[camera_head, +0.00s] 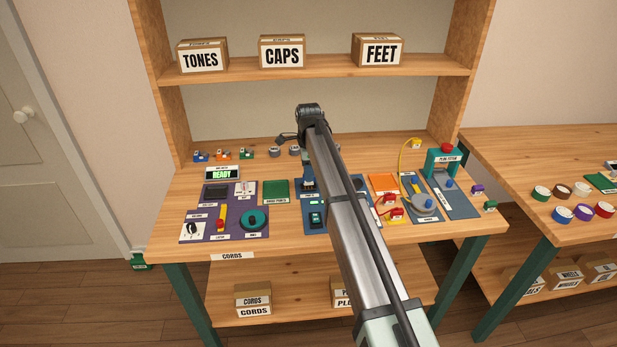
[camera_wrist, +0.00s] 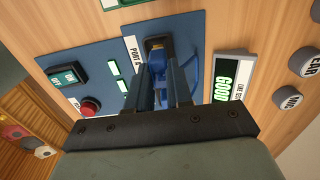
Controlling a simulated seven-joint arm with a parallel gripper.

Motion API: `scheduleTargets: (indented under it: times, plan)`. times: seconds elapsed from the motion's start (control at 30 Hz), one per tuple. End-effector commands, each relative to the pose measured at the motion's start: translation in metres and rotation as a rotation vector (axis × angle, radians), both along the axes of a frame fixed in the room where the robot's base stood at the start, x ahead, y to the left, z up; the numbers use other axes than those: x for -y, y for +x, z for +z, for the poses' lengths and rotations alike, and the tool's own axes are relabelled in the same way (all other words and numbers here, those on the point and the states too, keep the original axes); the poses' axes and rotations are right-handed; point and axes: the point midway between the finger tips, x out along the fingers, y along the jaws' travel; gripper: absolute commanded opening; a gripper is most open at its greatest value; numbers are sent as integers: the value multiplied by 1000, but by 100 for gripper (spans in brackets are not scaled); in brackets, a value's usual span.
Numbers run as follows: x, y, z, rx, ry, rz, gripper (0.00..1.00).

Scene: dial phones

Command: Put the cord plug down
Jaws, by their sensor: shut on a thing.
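In the wrist view my gripper (camera_wrist: 161,72) is shut on a blue piece, which I take to be the cord plug (camera_wrist: 160,78). The fingers hide much of it. Its far end is at a dark socket marked PORT A (camera_wrist: 156,43) on a blue panel (camera_wrist: 110,45). I cannot tell how deep it sits. In the head view my arm covers most of the gripper and part of the blue panel (camera_head: 315,228).
A red button (camera_wrist: 90,107) and a green-lit switch (camera_wrist: 68,75) are on the panel. Grey round caps (camera_wrist: 288,98) lie beyond the display. In the head view a purple panel (camera_head: 190,212) is left, and a teal press (camera_head: 443,162) is right.

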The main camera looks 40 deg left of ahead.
Motion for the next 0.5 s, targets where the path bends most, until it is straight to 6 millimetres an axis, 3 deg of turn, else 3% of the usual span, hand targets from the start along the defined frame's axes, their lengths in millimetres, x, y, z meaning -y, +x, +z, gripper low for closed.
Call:
scheduleTargets:
  times: [0.3, 0.5]
  plan:
    - [-1, 1, 57, 0, 1, 0, 0]
    - [-7, -2, 78, -1, 1, 2, 0]
